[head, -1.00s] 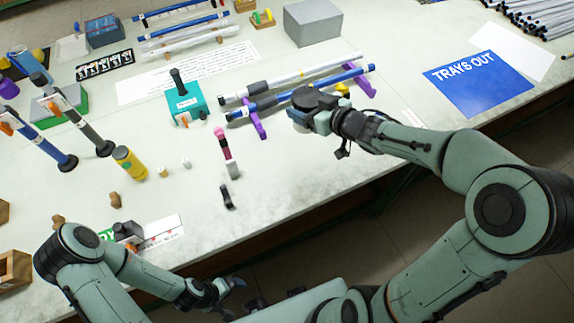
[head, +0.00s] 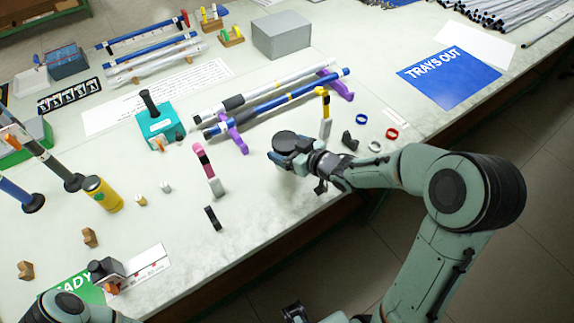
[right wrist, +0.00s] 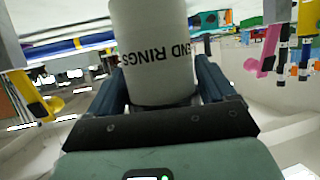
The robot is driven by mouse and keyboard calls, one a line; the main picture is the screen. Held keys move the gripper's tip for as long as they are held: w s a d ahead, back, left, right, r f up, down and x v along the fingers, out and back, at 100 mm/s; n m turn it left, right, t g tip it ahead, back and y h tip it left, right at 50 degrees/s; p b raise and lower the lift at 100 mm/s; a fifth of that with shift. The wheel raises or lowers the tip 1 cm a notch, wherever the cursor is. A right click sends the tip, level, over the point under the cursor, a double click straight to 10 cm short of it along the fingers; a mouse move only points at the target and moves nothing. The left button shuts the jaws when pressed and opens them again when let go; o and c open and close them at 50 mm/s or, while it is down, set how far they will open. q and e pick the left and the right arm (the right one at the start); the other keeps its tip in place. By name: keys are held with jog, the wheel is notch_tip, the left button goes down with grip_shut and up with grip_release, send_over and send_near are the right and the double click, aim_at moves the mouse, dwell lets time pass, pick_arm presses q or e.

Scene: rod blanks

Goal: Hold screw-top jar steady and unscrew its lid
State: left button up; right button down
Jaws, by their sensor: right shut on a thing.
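My right gripper (head: 278,158) is shut on the screw-top jar and holds it near the table's front edge. In the right wrist view the jar is a white cylinder (right wrist: 152,40) between the two blue fingers, with upside-down black lettering that reads in part "ND RINGS". In the head view a round dark lid (head: 286,142) shows on top of the jar, and the gripper hides most of its side. A dark part at the bottom edge of the head view may be my left gripper (head: 295,312); its fingers cannot be made out. It is well apart from the jar.
A yellow-topped post (head: 324,112), a black clip (head: 349,141) and blue, white and red rings (head: 391,134) stand behind and right of the jar. A pink-topped piece (head: 202,160) stands to its left. Rods lie on purple holders (head: 237,137).

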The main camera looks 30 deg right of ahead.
jog(key=shift+f+b, duration=0.45)
jog(key=shift+f, duration=2.4)
jog(key=shift+f, duration=0.1)
jog(key=shift+f, duration=0.15)
grip_release()
jog(key=shift+s+r, duration=0.1)
jog(key=shift+r, duration=0.3)
jog(key=p+v, duration=0.1)
jog(key=v, duration=1)
jog(key=shift+s, duration=0.4)
